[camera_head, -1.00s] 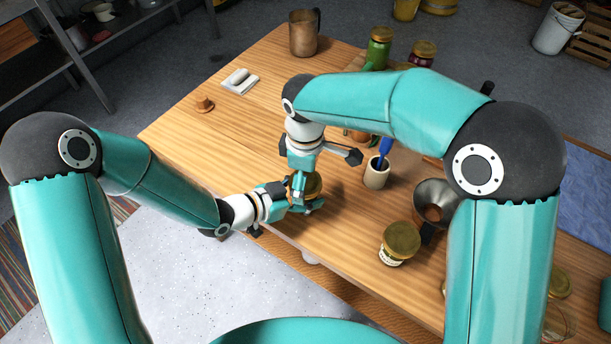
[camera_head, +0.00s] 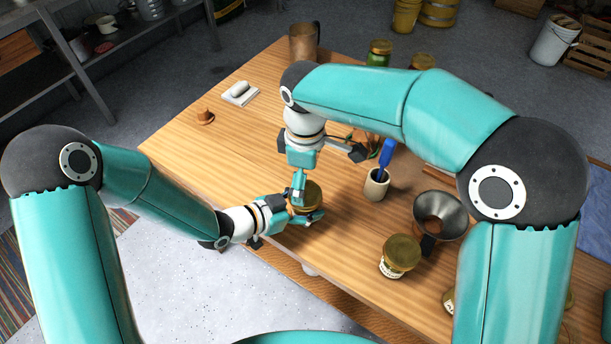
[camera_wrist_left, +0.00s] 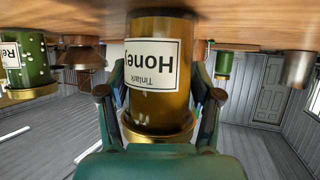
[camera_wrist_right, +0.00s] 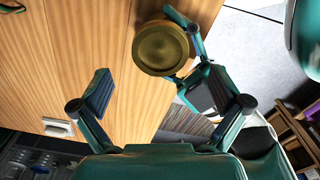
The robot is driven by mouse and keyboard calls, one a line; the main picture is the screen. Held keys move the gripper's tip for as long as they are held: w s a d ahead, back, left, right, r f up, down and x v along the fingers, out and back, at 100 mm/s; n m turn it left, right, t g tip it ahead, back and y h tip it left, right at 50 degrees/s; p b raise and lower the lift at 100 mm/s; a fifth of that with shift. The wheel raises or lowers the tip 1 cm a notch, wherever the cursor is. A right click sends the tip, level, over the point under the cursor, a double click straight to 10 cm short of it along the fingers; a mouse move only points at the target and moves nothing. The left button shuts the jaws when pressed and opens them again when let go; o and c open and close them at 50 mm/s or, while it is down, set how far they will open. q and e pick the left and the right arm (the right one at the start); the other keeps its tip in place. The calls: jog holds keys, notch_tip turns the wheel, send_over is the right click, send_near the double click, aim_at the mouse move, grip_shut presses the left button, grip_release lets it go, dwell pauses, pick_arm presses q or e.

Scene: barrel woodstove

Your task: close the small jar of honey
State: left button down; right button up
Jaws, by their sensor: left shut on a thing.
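The honey jar (camera_wrist_left: 152,75) is amber with a white label. It shows inverted in the left wrist view, with its gold lid (camera_wrist_left: 157,132) on its mouth; how tight the lid is cannot be told. My left gripper (camera_head: 304,213) is shut around the jar near the table's front edge. In the head view the lid (camera_head: 312,195) is partly hidden by my right gripper (camera_head: 299,184), which is above the jar. In the right wrist view the right gripper's fingers are spread and empty, and the round lid (camera_wrist_right: 160,47) lies beyond them.
Another gold-lidded jar (camera_head: 400,256) stands to the right, near a metal funnel (camera_head: 441,214). A cream cup (camera_head: 376,185) with a blue-handled tool is behind the honey jar. A copper mug (camera_head: 303,42) stands at the back. The table's left part is mostly clear.

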aim_at(305, 206)
notch_tip(305, 206, up, 4)
jog(key=n, duration=0.5)
jog(key=shift+f, duration=0.25)
jog(key=shift+f, duration=0.1)
jog(key=shift+f, duration=3.95)
jog(key=c, duration=1.2)
jog(key=m, duration=0.6)
